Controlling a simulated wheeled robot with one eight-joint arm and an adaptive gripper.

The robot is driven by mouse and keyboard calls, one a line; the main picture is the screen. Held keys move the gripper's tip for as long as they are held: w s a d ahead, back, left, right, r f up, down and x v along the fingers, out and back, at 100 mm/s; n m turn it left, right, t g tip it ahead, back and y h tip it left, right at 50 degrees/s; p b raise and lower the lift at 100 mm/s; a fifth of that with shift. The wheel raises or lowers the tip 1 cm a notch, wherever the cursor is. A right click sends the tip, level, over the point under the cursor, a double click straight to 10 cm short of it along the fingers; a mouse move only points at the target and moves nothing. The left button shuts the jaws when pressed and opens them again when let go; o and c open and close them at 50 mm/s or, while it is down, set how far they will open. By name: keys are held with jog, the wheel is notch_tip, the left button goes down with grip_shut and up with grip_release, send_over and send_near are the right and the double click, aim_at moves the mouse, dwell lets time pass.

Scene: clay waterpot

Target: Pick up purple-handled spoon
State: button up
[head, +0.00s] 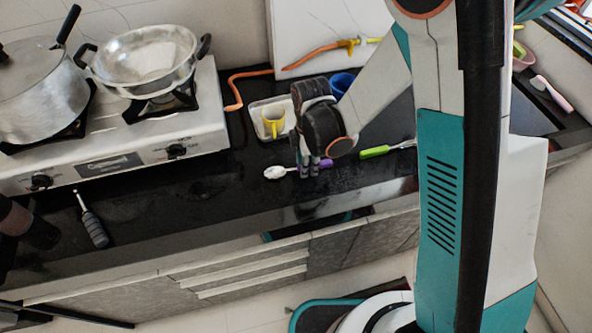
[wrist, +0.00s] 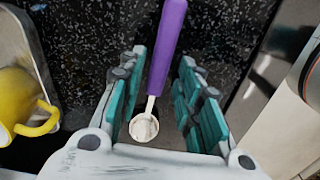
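The purple-handled spoon (head: 276,172) lies on the black counter near its front edge, with its pale bowl to the left and its purple handle to the right. My gripper (head: 308,172) points down over the spoon and hides its middle in the head view. In the wrist view, the spoon (wrist: 169,45) runs between the two teal-padded fingers of my gripper (wrist: 160,88), handle at the top and bowl lower down. The fingers are apart, with a gap on each side of the spoon. Whether the fingertips touch the counter cannot be told.
A green-handled utensil (head: 376,152) lies just right of my gripper. Behind are a white tray (head: 257,108) with a yellow cup (head: 273,121) and a blue cup (head: 342,82). A stove (head: 190,125) with pots stands left. A dark-handled utensil (head: 94,230) lies at the front left.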

grip_shut()
jog(key=shift+w+r, duration=0.1)
notch_tip(320, 180, up, 20)
jog(key=p, duration=0.6)
